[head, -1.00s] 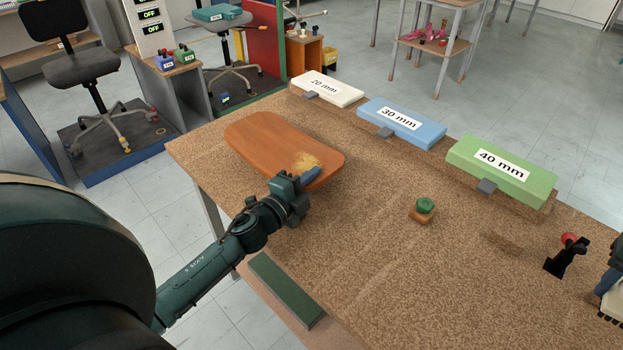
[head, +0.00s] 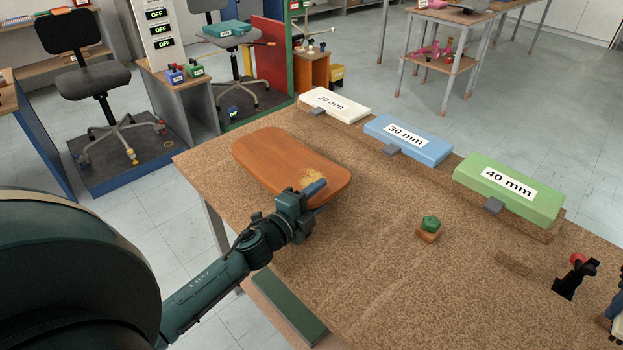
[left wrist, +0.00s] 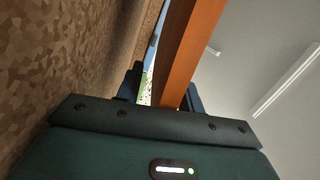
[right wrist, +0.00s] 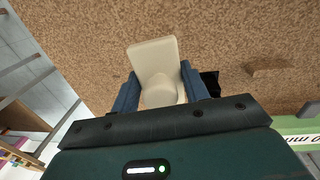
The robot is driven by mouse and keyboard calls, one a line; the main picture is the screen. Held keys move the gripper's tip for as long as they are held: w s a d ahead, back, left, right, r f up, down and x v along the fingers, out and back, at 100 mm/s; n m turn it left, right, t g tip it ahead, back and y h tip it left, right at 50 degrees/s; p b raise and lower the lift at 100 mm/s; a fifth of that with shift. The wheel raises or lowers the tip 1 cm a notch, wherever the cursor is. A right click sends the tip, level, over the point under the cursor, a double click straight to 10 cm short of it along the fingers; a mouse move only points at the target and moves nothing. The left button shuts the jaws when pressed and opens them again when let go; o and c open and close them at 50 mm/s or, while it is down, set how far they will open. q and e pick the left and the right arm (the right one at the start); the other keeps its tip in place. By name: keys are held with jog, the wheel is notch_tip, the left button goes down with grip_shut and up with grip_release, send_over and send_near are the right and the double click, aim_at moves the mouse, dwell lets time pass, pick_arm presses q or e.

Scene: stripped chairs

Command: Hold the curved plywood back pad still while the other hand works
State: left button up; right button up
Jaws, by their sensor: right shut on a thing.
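The curved plywood back pad (head: 280,155), orange-brown with a worn yellowish patch, lies at the left end of the brown bench (head: 370,260). My left gripper (head: 314,190) is at its near right edge, one dark finger above the pad's face. In the left wrist view the pad's edge (left wrist: 185,55) runs between the two fingers, with a gap on the left side; the jaws look open around it. My right gripper (right wrist: 165,92) is shut on a cream-coloured piece (right wrist: 155,60) with a flat plate and rounded base, over the bench. It barely shows at the head view's right edge.
White 20 mm (head: 336,105), blue 30 mm (head: 408,139) and green 40 mm (head: 508,190) blocks line the bench's far edge. A small block with a green knob (head: 430,224) stands mid-bench. A black holder with a red ball (head: 577,272) is at right. The front middle is clear.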

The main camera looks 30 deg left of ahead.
pick_arm(q)
jog(key=s, duration=0.4)
jog(key=s+a, duration=0.1)
jog(key=s, duration=0.3)
jog(key=s+a, duration=0.1)
jog(key=s, duration=0.3)
jog(key=shift+r, duration=0.15)
dwell(0.3)
